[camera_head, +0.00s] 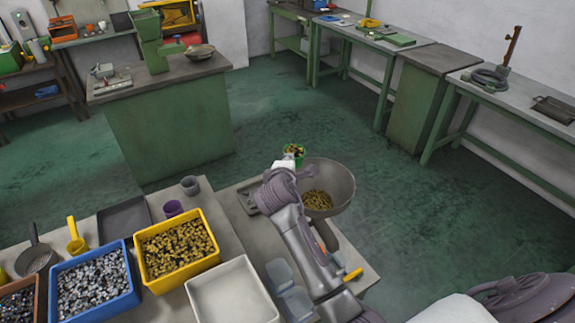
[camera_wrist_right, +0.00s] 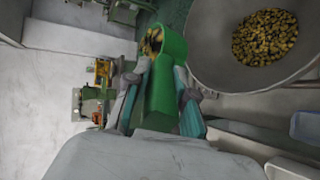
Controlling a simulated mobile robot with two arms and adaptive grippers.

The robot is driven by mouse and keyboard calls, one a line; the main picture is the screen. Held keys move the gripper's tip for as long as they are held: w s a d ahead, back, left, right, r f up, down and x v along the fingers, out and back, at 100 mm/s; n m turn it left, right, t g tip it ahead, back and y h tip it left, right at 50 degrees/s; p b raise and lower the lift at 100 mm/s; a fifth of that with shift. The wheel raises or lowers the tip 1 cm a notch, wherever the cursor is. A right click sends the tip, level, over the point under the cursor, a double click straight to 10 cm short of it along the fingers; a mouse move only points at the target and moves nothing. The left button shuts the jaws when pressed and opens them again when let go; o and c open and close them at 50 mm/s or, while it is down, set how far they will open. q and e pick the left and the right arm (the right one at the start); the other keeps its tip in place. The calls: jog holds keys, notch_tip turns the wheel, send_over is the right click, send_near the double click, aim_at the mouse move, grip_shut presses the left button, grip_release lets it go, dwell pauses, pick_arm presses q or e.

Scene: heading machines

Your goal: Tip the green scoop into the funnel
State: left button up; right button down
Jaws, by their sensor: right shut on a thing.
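The green scoop (camera_head: 293,151) is at the end of my right arm, just beyond the far left rim of the funnel. In the right wrist view the scoop (camera_wrist_right: 165,75) has brass-coloured pieces in its mouth. My right gripper (camera_wrist_right: 160,85) is shut on the scoop, one finger on each side of it. The funnel (camera_head: 340,190) is a wide grey metal bowl with brass-coloured pieces lying inside. It also shows in the right wrist view (camera_wrist_right: 215,70), to the right of the scoop. The scoop's mouth is beside the funnel, not over it. My left gripper is not in view.
A yellow bin (camera_head: 153,282) of brass-coloured pieces, a blue bin (camera_head: 62,317) of silver pieces and an empty white tray (camera_head: 230,290) stand on the near bench. Purple and grey cups stand behind. Green floor (camera_head: 300,110) lies beyond the funnel.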

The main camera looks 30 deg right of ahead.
jog(key=shift+s+d+f, duration=0.1)
jog(key=shift+f, duration=0.05)
jog(key=shift+f+m, duration=0.3)
jog(key=d+f+m+t+y+b, duration=0.1)
jog(key=m+t+b, duration=0.1)
jog(key=m+b, duration=0.1)
jog(key=s+f+m+t+b, duration=0.1)
jog(key=f+m+t+b, duration=0.1)
jog(key=b, duration=0.3)
jog(key=s+d+f+m+t+y+b, duration=0.1)
jog(key=m+t+b, duration=0.1)
jog(key=m+b, duration=0.3)
jog(key=shift+d+f+y, duration=0.3)
jog(key=shift+d, duration=0.05)
jog(key=shift+s+d+f+m+t+b, duration=0.25)
jog(key=shift+m+t+b, duration=0.15)
jog(key=shift+m+b, duration=0.65)
